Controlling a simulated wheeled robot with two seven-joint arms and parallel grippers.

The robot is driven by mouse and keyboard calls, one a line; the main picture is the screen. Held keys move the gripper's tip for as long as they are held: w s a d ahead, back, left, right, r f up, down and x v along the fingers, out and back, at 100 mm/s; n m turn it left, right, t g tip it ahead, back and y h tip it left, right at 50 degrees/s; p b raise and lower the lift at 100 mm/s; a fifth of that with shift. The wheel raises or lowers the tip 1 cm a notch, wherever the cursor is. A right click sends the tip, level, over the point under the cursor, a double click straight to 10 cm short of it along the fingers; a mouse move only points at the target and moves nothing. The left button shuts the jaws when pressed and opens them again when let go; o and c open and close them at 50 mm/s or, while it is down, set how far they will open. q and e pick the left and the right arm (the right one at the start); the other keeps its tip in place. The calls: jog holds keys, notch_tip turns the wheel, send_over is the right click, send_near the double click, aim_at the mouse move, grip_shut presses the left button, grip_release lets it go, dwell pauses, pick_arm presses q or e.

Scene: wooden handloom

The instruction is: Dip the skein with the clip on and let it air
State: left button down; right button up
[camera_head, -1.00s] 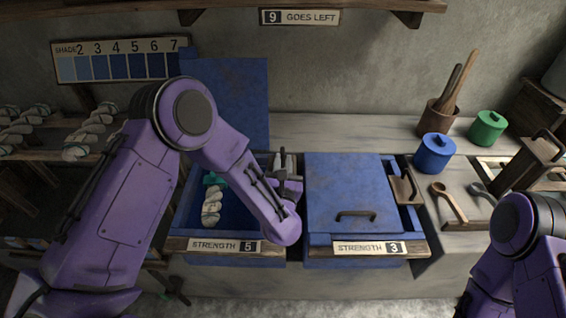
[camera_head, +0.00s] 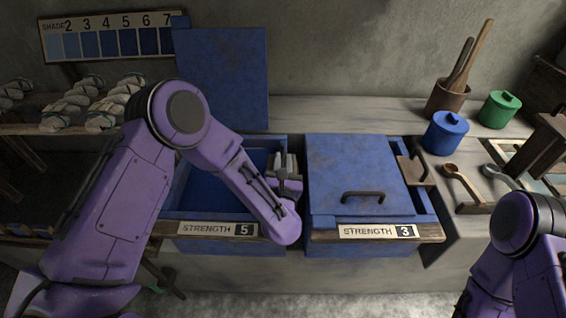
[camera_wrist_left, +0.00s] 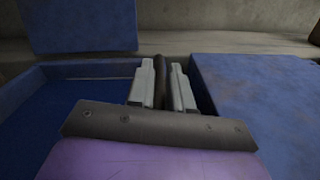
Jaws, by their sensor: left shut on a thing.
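My left gripper (camera_head: 286,163) is at the right edge of the open vat marked Strength 5 (camera_head: 205,216). In the left wrist view its two grey fingers (camera_wrist_left: 160,85) are shut on a dark upright handle (camera_wrist_left: 159,72). The vat's blue lid (camera_head: 222,80) stands open behind it. Dark blue dye (camera_head: 207,190) shows inside. The skein and its clip are not visible now; my left forearm covers part of the vat. My right gripper is out of view; only its arm shows at lower right.
White skeins (camera_head: 116,100) lie on the left rack. A blue pot (camera_head: 445,132), a green pot (camera_head: 498,109) and spoons (camera_head: 461,181) stand at the right.

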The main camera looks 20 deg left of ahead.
pick_arm(q)
jog(key=c, duration=1.1)
grip_release()
jog(key=shift+a+f, duration=0.2)
jog(key=shift+f, duration=0.1)
jog(key=shift+w+a+f, duration=0.1)
jog(key=shift+w, duration=0.05)
jog(key=shift+s+d, duration=0.25)
jog(key=b+v, duration=0.1)
jog(key=v, duration=0.9)
jog(key=shift+a+b, duration=0.15)
jog(key=shift+b, duration=0.25)
dwell(1.2)
